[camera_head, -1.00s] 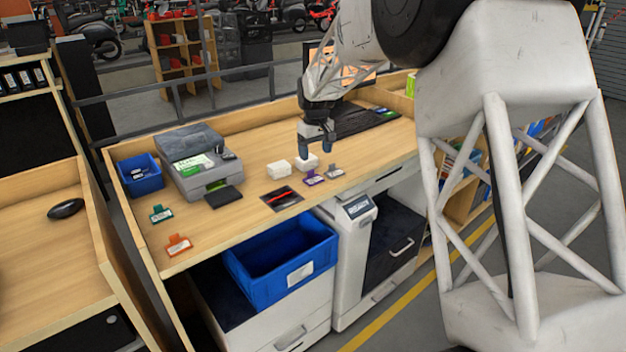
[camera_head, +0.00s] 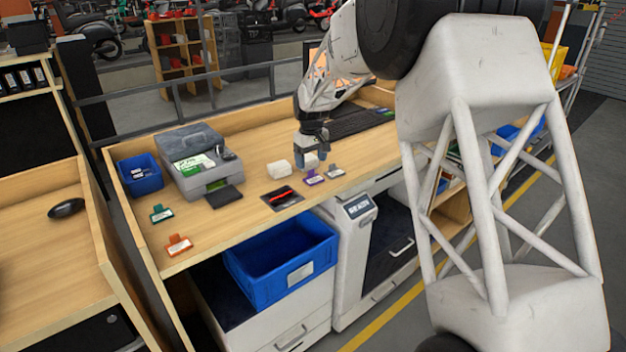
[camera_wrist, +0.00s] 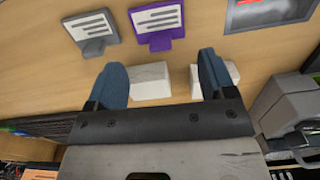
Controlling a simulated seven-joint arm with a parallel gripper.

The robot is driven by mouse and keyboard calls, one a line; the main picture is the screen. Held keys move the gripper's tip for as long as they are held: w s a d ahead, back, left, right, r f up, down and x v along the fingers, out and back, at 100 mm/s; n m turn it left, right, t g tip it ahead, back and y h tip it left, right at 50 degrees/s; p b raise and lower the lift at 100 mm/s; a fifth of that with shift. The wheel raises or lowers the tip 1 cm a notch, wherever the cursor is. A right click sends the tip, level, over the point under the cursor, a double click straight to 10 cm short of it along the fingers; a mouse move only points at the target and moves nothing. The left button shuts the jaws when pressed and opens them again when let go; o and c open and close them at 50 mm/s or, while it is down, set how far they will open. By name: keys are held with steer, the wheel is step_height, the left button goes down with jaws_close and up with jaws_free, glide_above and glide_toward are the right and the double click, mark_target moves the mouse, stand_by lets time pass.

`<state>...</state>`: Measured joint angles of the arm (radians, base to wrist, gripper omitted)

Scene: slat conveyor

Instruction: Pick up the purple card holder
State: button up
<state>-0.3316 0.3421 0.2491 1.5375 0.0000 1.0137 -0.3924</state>
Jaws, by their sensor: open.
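The purple card holder (camera_head: 314,178) lies on the wooden desk near its front edge, with a white printed label. In the wrist view the purple card holder (camera_wrist: 158,28) is at the top middle, beyond the fingertips and free of them. My gripper (camera_head: 311,160) is above the desk, just behind the holder. In the wrist view my gripper (camera_wrist: 161,72) is open and empty, its two blue fingers apart, with white blocks showing between and beside them.
A grey card holder (camera_head: 335,172) lies just right of the purple one. A white block (camera_head: 278,170) and a dark red-striped card (camera_head: 282,198) lie to the left. A grey printer (camera_head: 200,165) stands further left. A blue bin (camera_head: 280,255) sits below the desk's front edge.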

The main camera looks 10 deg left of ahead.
mark_target(311, 172)
stand_by(0.3)
steer(key=shift+a+f, duration=0.15)
steer(key=shift+f, duration=2.45)
steer(key=c, duration=0.7)
